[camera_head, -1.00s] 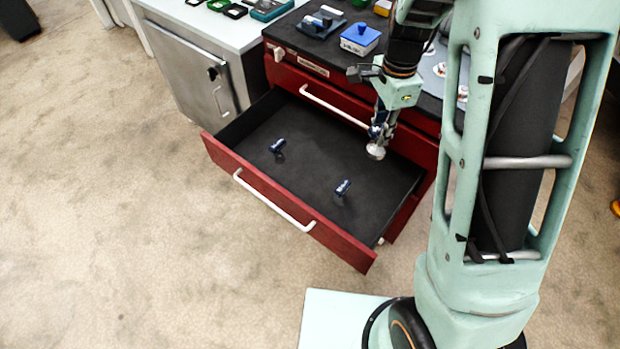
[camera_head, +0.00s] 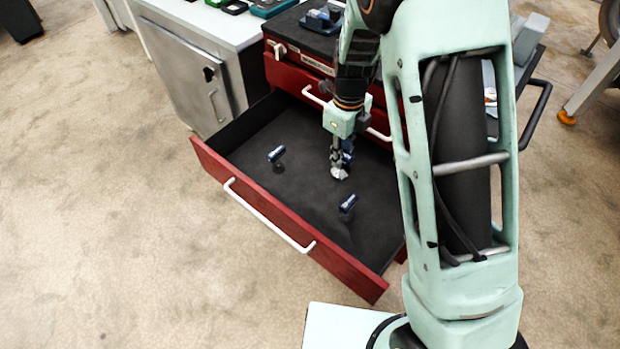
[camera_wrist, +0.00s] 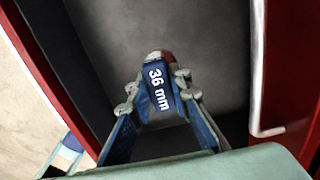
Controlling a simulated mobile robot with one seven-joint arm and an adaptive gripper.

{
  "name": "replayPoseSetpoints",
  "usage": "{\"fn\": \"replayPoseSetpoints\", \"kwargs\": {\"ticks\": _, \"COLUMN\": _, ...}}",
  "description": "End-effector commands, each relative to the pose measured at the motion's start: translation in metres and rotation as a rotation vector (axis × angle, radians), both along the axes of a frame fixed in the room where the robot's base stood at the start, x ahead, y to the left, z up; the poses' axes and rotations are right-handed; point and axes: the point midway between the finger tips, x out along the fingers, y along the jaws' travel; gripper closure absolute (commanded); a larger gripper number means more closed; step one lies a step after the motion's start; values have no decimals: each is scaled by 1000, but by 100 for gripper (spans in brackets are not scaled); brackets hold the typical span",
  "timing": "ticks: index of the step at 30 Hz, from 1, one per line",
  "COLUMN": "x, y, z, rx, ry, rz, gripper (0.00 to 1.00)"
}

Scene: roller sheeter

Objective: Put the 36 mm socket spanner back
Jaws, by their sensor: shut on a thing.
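The 36 mm socket spanner has a blue grip (camera_wrist: 158,92) with white "36 mm" lettering, upright between my fingers in the wrist view. Its round silver end (camera_head: 340,173) points down in the head view. My gripper (camera_head: 341,153) is shut on the blue grip; both fingers also show in the wrist view (camera_wrist: 159,84). It holds the spanner over the back part of the open red drawer (camera_head: 283,232). I cannot tell whether the silver end touches the dark drawer floor (camera_head: 300,185). Two other blue-gripped tools, one at left (camera_head: 276,153) and one at front right (camera_head: 348,205), stand in the drawer.
The red cabinet's upper drawers, with white handles (camera_head: 313,95), are right behind my gripper. A grey metal cabinet (camera_head: 180,75) stands at left. My arm hides the right side of the drawer. Bare dark floor lies between the tools.

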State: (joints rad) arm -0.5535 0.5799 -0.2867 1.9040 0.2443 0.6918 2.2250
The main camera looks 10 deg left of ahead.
Motion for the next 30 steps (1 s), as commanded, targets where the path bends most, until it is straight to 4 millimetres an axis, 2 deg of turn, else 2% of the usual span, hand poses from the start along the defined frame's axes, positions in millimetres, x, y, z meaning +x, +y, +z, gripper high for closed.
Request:
{"fn": "replayPoseSetpoints", "kwargs": {"ticks": 3, "x": -1, "y": 31, "z": -15, "rx": 0, "ry": 0, "rz": 5, "gripper": 100}}
{"fn": "replayPoseSetpoints", "kwargs": {"ticks": 6, "x": -2, "y": 47, "z": -36, "rx": -1, "ry": 2, "rz": 3, "gripper": 100}}
{"fn": "replayPoseSetpoints", "kwargs": {"ticks": 10, "x": -3, "y": 63, "z": -54, "rx": -1, "ry": 1, "rz": 2, "gripper": 100}}
{"fn": "replayPoseSetpoints", "kwargs": {"ticks": 19, "x": -3, "y": 78, "z": -72, "rx": 0, "ry": 0, "rz": 1, "gripper": 100}}
{"fn": "replayPoseSetpoints", "kwargs": {"ticks": 25, "x": -3, "y": 79, "z": -101, "rx": -1, "ry": 1, "rz": -1, "gripper": 100}}
{"fn": "replayPoseSetpoints", "kwargs": {"ticks": 30, "x": -3, "y": 80, "z": -103, "rx": 1, "ry": -2, "rz": 0, "gripper": 100}}
